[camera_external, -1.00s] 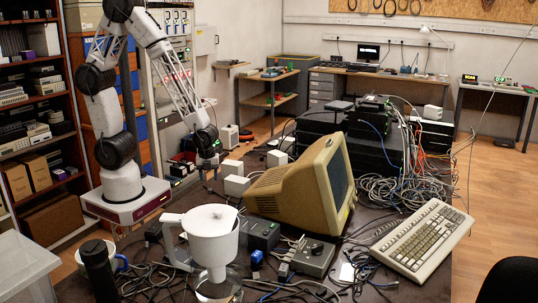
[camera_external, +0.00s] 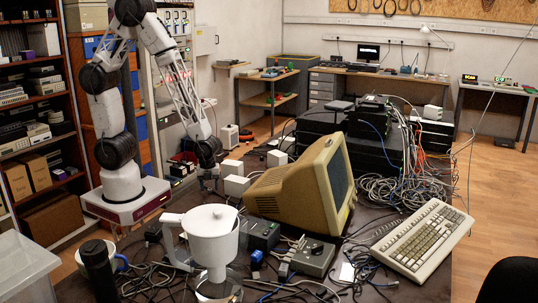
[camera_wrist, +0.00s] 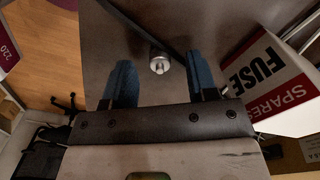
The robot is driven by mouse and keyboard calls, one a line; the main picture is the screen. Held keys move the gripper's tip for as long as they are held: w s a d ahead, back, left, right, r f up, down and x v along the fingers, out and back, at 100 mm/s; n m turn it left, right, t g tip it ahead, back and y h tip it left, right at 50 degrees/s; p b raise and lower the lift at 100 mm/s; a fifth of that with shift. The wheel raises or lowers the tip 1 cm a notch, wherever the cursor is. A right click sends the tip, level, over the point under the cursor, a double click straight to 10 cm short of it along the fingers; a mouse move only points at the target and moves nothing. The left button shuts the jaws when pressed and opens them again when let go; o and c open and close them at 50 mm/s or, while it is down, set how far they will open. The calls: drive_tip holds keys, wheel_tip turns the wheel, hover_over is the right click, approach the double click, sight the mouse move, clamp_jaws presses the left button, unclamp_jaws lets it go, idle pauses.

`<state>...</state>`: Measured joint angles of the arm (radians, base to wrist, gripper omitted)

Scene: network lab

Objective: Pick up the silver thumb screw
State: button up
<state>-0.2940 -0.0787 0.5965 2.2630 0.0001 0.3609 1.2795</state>
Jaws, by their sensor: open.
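The silver thumb screw (camera_wrist: 159,64) lies on the dark table top (camera_wrist: 165,22) in the wrist view, between and just beyond the fingertips. I cannot make it out in the external view. My gripper (camera_wrist: 156,70) is open, with a blue finger on each side of the screw's line and nothing held. In the external view my gripper (camera_external: 209,184) points down, low over the table's far left part, left of some white boxes.
A white and red box marked FUSE SPARES (camera_wrist: 268,88) stands close to the right finger. A dark bar or cable (camera_wrist: 130,25) runs up to the screw. White boxes (camera_external: 236,186) and a beige monitor (camera_external: 300,188) stand right of my gripper; a white jug (camera_external: 211,240) is nearer.

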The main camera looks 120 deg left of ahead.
drive_tip(key=shift+f, duration=0.4)
drive_tip(key=shift+c, duration=0.5)
clamp_jaws()
